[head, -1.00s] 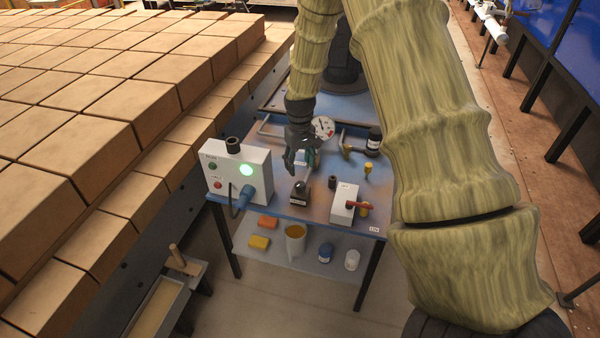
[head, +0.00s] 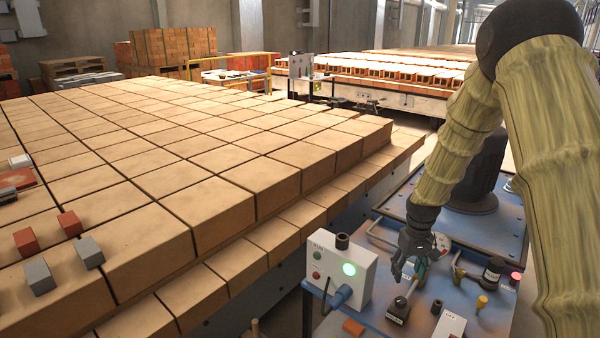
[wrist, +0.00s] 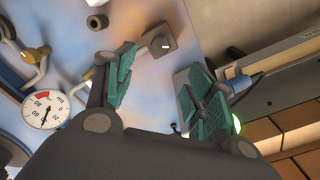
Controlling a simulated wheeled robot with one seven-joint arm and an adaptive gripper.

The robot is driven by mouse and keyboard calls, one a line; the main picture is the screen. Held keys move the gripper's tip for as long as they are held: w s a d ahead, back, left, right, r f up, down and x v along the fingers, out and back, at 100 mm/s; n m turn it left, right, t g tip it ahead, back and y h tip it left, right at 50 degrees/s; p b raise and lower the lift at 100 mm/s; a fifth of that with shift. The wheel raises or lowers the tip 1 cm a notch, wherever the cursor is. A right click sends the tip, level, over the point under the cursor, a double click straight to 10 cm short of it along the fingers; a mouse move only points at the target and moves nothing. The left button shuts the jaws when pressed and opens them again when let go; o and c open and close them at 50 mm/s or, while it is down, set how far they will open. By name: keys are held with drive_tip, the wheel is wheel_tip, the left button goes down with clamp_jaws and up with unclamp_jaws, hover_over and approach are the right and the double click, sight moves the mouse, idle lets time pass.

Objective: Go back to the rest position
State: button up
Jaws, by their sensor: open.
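My gripper (head: 411,268) hangs over the blue bench (head: 380,328), jaws apart and empty. In the wrist view its two teal-padded fingers (wrist: 160,95) stand spread, with nothing between them but the bench top behind. A small dark block with a knob (head: 398,310) sits on the bench below the gripper; it also shows beyond the fingertips in the wrist view (wrist: 160,42). A white control box (head: 340,270) with a lit green button stands left of the gripper. A round gauge (wrist: 44,108) with a white face is at the left of the wrist view.
A wide stack of tan bricks (head: 180,150) fills the left, with small red and grey blocks on it. More brick stacks (head: 175,50) are at the back.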

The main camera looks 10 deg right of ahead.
drive_tip(key=s+a+f, duration=0.8)
drive_tip(key=s+f, duration=0.4)
drive_tip(key=s, duration=0.1)
drive_tip(key=s+a+f, duration=0.7)
drive_tip(key=s+f, duration=0.5)
drive_tip(key=s, duration=0.1)
drive_tip(key=s+a+f, duration=0.1)
drive_tip(key=s+a, duration=0.1)
drive_tip(key=s, duration=0.5)
drive_tip(key=s+a+f, duration=0.1)
drive_tip(key=s+a, duration=0.2)
drive_tip(key=s, duration=0.4)
drive_tip(key=shift+a, duration=0.3)
